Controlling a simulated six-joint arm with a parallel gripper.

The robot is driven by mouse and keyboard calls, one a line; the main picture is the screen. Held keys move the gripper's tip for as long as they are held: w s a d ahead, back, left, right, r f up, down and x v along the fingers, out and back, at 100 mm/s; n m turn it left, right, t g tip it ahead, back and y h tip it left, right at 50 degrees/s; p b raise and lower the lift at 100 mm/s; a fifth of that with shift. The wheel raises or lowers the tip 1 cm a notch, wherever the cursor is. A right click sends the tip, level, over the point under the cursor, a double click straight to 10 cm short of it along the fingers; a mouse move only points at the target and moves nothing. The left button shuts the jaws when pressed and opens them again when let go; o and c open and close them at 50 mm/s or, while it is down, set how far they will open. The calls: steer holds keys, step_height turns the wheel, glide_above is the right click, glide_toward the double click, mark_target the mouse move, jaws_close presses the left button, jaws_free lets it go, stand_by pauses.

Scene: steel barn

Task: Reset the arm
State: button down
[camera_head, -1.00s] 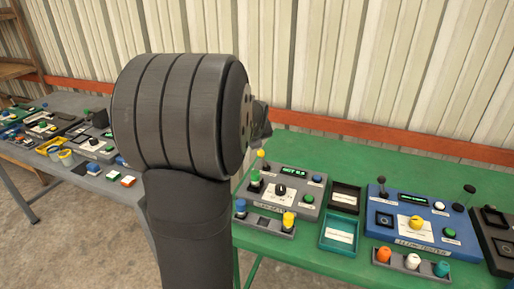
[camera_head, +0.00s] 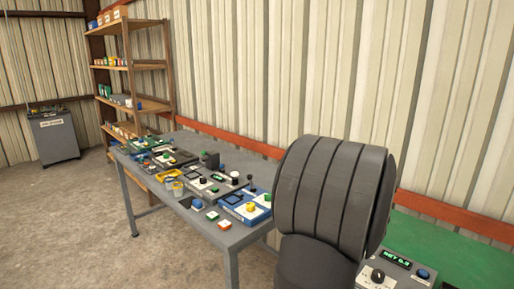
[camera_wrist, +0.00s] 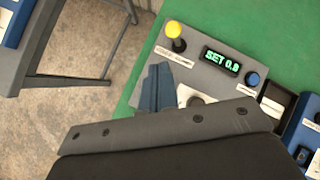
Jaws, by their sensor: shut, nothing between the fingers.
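My gripper (camera_wrist: 159,88) shows in the wrist view with its two blue-grey fingers together and nothing between them. It is over the left part of a grey control panel (camera_wrist: 188,60), and I cannot tell its height. The panel has a yellow-topped lever (camera_wrist: 174,31), a lit green display (camera_wrist: 221,62) reading about "SET 0.8" and a blue button (camera_wrist: 252,79). In the head view my dark arm fills the lower right and hides the gripper. Part of the same panel (camera_head: 396,272) shows beyond it.
The green table (camera_head: 440,250) bears the panel; a blue panel (camera_wrist: 305,128) stands to its right in the wrist view. A grey table (camera_head: 245,235) with several control boxes stands left of my arm. Behind are wooden shelves (camera_head: 131,65) and a grey cabinet (camera_head: 55,138). Floor in front is clear.

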steer(key=d+x, duration=0.1)
steer(key=x, duration=0.8)
steer(key=shift+d+r, duration=0.25)
steer(key=shift+d, duration=0.1)
